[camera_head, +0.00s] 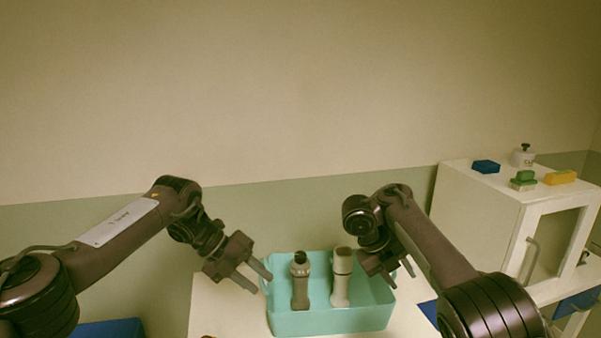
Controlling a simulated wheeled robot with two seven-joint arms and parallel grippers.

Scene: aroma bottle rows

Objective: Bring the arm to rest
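Two bottles stand upright in a teal bin (330,322) on a pale table. The left bottle (300,285) has a dark cap, and the right bottle (341,280) is pale with a brownish top. My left gripper (258,282) is open and empty, just left of the bin, with its fingers pointing down and right. My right gripper (402,277) is open and empty, at the bin's right rim, beside the right bottle and apart from it.
A white cabinet (480,222) stands at the right, with a blue block (486,167), green block (525,177), yellow block (560,178) and a small white jar (522,158) on top. The pale table (215,315) is bare left of the bin. A wall is behind.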

